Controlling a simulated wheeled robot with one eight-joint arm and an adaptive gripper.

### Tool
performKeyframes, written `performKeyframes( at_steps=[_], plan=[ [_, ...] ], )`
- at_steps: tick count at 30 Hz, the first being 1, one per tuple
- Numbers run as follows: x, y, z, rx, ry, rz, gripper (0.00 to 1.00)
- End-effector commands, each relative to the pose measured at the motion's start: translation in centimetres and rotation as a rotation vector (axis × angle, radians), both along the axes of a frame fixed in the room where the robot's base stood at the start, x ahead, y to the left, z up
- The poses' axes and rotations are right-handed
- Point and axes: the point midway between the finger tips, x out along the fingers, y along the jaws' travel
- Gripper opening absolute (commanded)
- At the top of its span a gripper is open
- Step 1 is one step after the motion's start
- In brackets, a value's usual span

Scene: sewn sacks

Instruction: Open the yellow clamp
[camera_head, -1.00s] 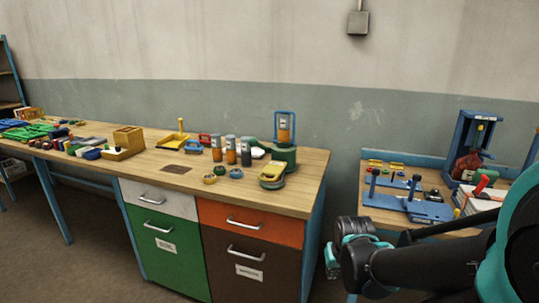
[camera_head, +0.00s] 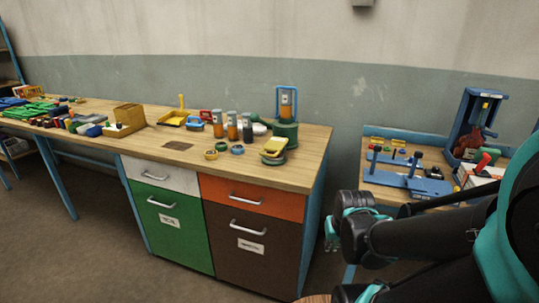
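I cannot tell for sure which thing is the yellow clamp. A yellow piece (camera_head: 275,147) sits on a green base at the right end of the long wooden bench. A yellow tray-like piece (camera_head: 174,118) with an upright yellow post stands further back on the same bench. My gripper (camera_head: 332,236) shows small and dark with teal parts, in front of the gap between the two benches. It is apart from both yellow pieces. Whether its fingers are open or shut does not show.
A lower right-hand bench holds blue fixtures (camera_head: 410,182) and a tall blue frame (camera_head: 475,115). Floor shows in front.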

Motion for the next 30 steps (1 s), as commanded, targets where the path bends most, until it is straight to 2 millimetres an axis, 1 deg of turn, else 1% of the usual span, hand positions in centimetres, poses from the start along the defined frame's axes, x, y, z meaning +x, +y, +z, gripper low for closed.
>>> performKeyframes(
  at_steps=[1, 3, 5, 8, 12, 14, 18, 23, 24, 27, 30],
  plan=[
    [0.3, 0.2, 0.1, 0.016, 0.000, -0.010, 0.17],
    [0.9, 0.8, 0.3, 0.062, 0.000, -0.036, 0.26],
    [1.8, 1.6, 0.6, 0.125, 0.001, -0.074, 0.33],
    [4.0, 3.4, 1.4, 0.268, 0.004, -0.155, 0.33],
    [7.4, 5.8, 3.1, 0.494, 0.014, -0.280, 0.33],
    [9.0, 6.7, 3.9, 0.590, 0.021, -0.331, 0.33],
    [12.7, 8.1, 6.2, 0.815, 0.042, -0.446, 0.33],
    [17.1, 8.7, 9.1, 1.074, 0.075, -0.565, 0.33],
    [18.2, 8.7, 9.9, 1.138, 0.085, -0.592, 0.33],
    [20.6, 8.4, 11.8, 1.293, 0.112, -0.652, 0.33],
    [22.6, 7.8, 13.4, 1.422, 0.138, -0.696, 0.33]
  ],
)
